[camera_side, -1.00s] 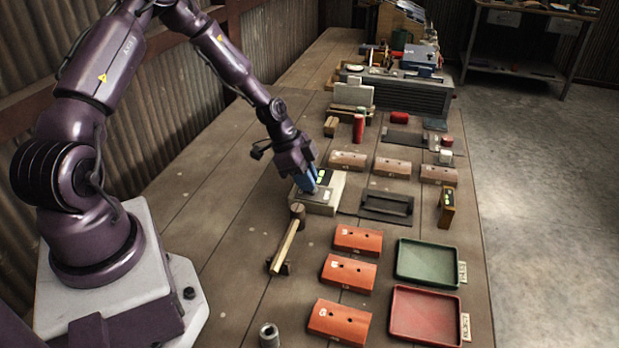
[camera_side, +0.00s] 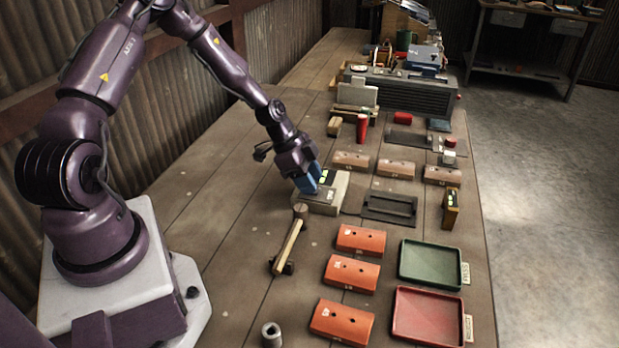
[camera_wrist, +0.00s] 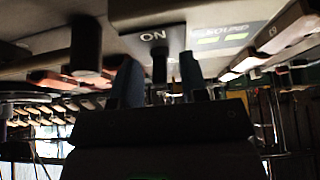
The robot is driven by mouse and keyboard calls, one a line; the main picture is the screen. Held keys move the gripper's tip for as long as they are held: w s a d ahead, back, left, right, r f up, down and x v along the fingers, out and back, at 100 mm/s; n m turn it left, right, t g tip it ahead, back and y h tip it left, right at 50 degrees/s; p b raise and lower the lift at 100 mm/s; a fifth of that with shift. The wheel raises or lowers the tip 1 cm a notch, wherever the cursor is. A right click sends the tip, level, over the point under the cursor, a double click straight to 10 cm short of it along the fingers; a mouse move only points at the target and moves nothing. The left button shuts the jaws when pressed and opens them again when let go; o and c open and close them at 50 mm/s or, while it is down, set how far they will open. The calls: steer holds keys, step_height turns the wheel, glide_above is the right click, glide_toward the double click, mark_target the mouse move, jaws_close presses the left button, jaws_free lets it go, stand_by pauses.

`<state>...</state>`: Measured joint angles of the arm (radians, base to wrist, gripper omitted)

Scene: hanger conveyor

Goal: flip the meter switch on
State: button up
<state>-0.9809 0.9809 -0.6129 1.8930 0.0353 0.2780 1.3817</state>
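The meter is a beige box (camera_side: 334,203) on the bench with a grey top. In the wrist view its face (camera_wrist: 205,14) fills the top, with the word ON and a label with two green bars. The dark switch lever (camera_wrist: 159,66) stands out below the word ON. My gripper (camera_side: 308,190) is at the near-left side of the meter's top. In the wrist view my gripper (camera_wrist: 158,82) has its two blue fingers apart, one on each side of the lever, with gaps visible. A dark cylinder (camera_wrist: 86,45) shows to the left; I cannot tell what it is.
A wooden-handled mallet (camera_side: 290,243) lies just in front of the meter. Orange covers (camera_side: 351,272) lie in front to the right, beside a green tray (camera_side: 430,285) and a red tray (camera_side: 398,330). A dark frame (camera_side: 388,221) lies right of the meter.

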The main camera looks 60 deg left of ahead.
steer(key=v, duration=1.3)
